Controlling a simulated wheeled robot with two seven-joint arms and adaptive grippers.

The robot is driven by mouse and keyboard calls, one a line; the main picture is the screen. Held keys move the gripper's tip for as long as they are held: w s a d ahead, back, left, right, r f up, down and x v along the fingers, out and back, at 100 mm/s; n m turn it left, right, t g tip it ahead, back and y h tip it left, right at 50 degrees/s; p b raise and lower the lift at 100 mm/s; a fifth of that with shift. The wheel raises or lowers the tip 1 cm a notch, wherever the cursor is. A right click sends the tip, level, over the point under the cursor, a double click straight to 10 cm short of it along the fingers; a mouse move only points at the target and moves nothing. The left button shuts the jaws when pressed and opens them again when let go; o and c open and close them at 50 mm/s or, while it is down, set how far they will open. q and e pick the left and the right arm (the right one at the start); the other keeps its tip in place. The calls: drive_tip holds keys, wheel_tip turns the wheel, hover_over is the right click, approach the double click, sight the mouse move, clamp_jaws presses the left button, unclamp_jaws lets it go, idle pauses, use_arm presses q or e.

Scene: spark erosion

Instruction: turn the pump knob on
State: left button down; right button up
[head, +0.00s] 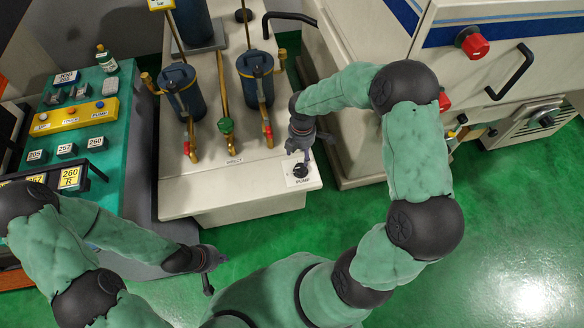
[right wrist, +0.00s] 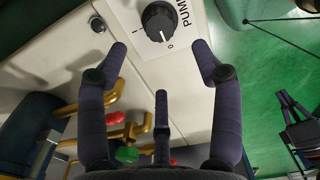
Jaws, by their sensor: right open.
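The pump knob (head: 300,171) is a small black dial on a white plate marked PUMP, at the front right corner of the pale machine bench. In the right wrist view the knob (right wrist: 160,22) shows near the top, between the marks I and 0, its pale pointer line seemingly towards the 0. My right gripper (head: 301,150) is just above and behind the knob in the head view. Its fingers (right wrist: 160,48) are spread and empty, apart from the knob. My left gripper (head: 212,272) hangs low in front of the bench, away from the knob; its finger opening is unclear.
The bench (head: 235,205) carries dark blue canisters (head: 180,90), brass pipes, red valve handles and a green valve (head: 225,126). A teal table (head: 120,150) with a yellow button strip stands at the left. A white cabinet (head: 365,60) stands behind right. Green floor lies open at lower right.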

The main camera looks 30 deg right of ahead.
sight(300, 168)
wheel_tip(300, 168, down, 10)
drive_tip(key=b, duration=0.3)
drive_tip(key=shift+f, duration=0.15)
drive_tip(key=c, duration=1.1)
